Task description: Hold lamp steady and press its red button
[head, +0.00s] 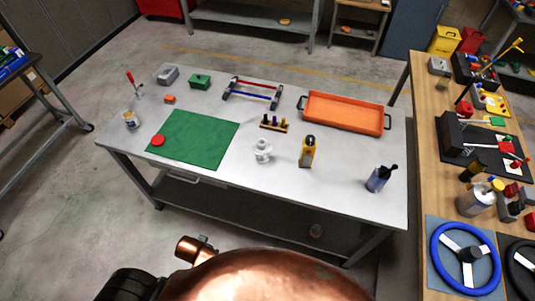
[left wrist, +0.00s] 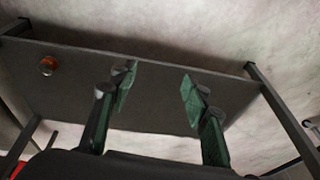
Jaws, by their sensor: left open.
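A small upright yellow and black object (head: 307,152), likely the lamp, stands near the front middle of the grey table (head: 225,185). I cannot make out a red button on it. My left gripper (left wrist: 158,84) shows in the left wrist view with its green-padded fingers apart and nothing between them. It faces a dark flat panel (left wrist: 150,105) with metal legs, likely the table's lower shelf. The lamp is not in that view. Neither gripper shows in the head view.
Near the lamp stand a white stepped part (head: 262,151), a small peg rack (head: 273,123), an orange tray (head: 343,113) and a dark-topped bottle (head: 378,179). A green mat (head: 205,140) with a red disc (head: 158,140) lies left. A wooden bench (head: 415,120) stands right.

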